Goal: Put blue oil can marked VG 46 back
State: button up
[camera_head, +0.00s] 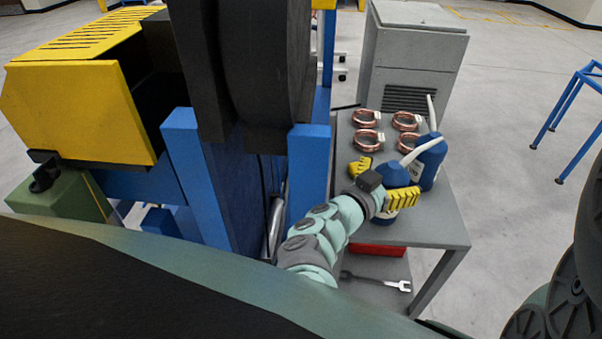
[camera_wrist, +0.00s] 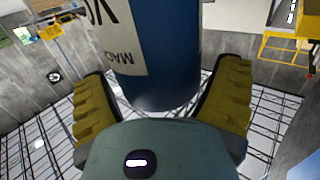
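In the head view two blue oil cans with white spouts stand at the right side of the grey table. The nearer can (camera_head: 396,174) is beside my gripper (camera_head: 382,183), partly hidden by it. The other can (camera_head: 430,163) is just behind it to the right. My gripper's yellow fingers are spread apart, one on each side of the nearer can. In the wrist view the blue can (camera_wrist: 170,60) with a white label rises between the fingers of my gripper (camera_wrist: 168,85). A gap shows at the right finger. The label is cut off, so its full marking cannot be read.
Several copper coils (camera_head: 367,139) with tags lie on the grey table (camera_head: 430,215) behind the cans. A red item (camera_head: 378,249) and a wrench (camera_head: 375,281) are on the lower shelf. A blue and black machine (camera_head: 250,80) stands close left; a grey cabinet (camera_head: 410,60) is behind.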

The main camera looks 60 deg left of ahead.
jog(key=shift+o, duration=0.7)
jog(key=shift+r, duration=0.2)
jog(key=s+d+p, duration=0.2)
jog(key=s+p, duration=0.3)
jog(key=s, duration=0.7)
jog(key=shift+r, duration=0.2)
